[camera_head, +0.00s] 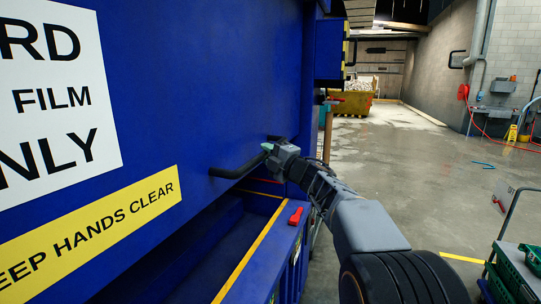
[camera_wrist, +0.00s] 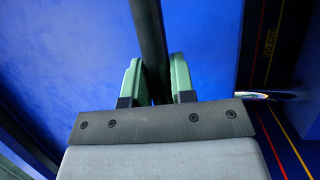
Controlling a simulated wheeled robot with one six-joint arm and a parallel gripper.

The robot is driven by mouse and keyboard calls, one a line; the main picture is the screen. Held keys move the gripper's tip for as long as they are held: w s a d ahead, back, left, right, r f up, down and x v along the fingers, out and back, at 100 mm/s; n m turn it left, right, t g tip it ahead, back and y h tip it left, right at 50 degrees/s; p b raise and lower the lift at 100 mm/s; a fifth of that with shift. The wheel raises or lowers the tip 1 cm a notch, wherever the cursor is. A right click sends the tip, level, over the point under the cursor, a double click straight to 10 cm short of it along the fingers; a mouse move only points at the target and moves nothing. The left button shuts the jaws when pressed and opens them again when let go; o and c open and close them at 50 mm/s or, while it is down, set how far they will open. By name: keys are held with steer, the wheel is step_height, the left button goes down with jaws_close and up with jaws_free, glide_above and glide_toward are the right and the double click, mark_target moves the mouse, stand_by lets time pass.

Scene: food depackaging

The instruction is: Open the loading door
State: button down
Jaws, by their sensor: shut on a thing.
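The loading door (camera_head: 215,65) is a large blue panel filling the left of the head view, with a white sign and a yellow "KEEP HANDS CLEAR" label. A black bar handle (camera_head: 238,167) stands out from its lower right part. My gripper (camera_head: 268,147) is at the right part of this handle. In the wrist view, the green fingers of my gripper (camera_wrist: 153,82) are shut on the black handle (camera_wrist: 149,35), which runs between them. The blue door surface (camera_wrist: 70,50) lies behind. Part of the handle is hidden by the fingers and gripper body.
Below the door is a dark opening with a blue front ledge, a yellow-striped edge (camera_head: 250,255) and a red object (camera_head: 296,216). Green crates (camera_head: 515,272) on a cart stand at lower right. A yellow skip (camera_head: 352,103) stands farther back. The concrete floor (camera_head: 420,170) between is mostly clear.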

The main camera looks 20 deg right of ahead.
steer(key=shift+s+a+r, duration=0.1)
steer(key=shift+r, duration=0.1)
steer(key=c, duration=1)
jaws_free()
steer(key=shift+f, duration=0.15)
steer(key=b+v, duration=0.5)
steer(key=v, duration=0.8)
steer(key=shift+s+d+f, duration=0.2)
steer(key=shift+s, duration=0.15)
steer(key=shift+d, duration=0.1)
